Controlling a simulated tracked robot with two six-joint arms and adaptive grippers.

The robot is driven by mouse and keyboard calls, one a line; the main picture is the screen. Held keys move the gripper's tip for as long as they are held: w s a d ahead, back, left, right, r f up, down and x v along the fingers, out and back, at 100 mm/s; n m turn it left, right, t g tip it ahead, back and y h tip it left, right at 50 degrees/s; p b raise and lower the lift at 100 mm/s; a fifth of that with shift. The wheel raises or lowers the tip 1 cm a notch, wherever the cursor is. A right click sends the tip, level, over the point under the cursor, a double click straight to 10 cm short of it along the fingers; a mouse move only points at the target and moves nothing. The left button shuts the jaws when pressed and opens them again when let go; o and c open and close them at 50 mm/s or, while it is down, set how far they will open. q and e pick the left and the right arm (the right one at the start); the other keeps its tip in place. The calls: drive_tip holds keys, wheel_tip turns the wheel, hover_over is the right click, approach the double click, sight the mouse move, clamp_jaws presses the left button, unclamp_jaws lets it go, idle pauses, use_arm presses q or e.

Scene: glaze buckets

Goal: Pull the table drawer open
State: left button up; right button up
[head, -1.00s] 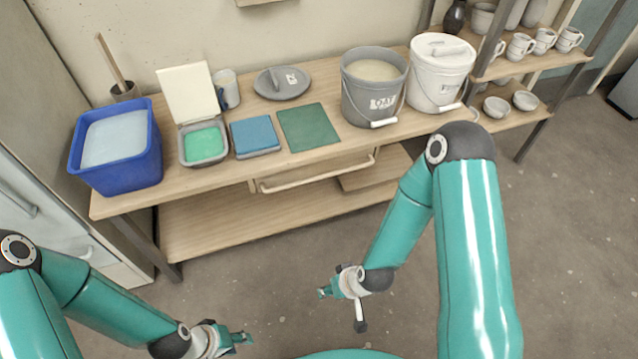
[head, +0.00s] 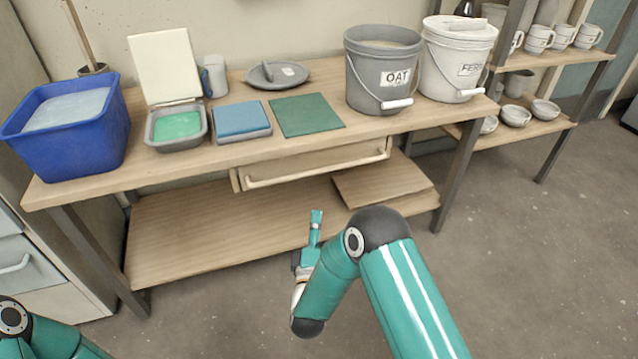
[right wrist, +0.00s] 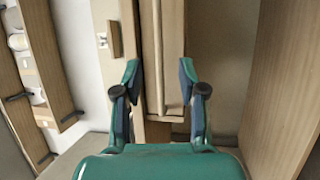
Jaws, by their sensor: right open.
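The table drawer (head: 308,163) sits under the worktop in the head view and looks shut, with a long pale bar handle (head: 318,171) along its front. My right gripper (head: 316,222) is in front of and below the drawer, apart from it, with its fingers pointing at the table. In the right wrist view the right gripper (right wrist: 160,90) is open and empty. The drawer handle (right wrist: 187,60) runs upright there, in line with the gap between the fingers and beyond them. My left gripper is out of view; only part of my left arm shows at the bottom left.
The worktop (head: 230,153) carries a blue tub (head: 75,140), an oat bucket (head: 370,75), a white bucket (head: 455,55) and a green mat (head: 306,115). A lower shelf (head: 200,235) lies beneath the drawer. The floor in front is free.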

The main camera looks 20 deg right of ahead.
sight(320, 169)
drive_tip(key=b+x, duration=0.3)
drive_tip(key=x, duration=1.3)
drive_tip(key=shift+w+d+r, duration=0.1)
drive_tip(key=shift+w+r, duration=0.15)
drive_tip(key=shift+w, duration=0.05)
clamp_jaws()
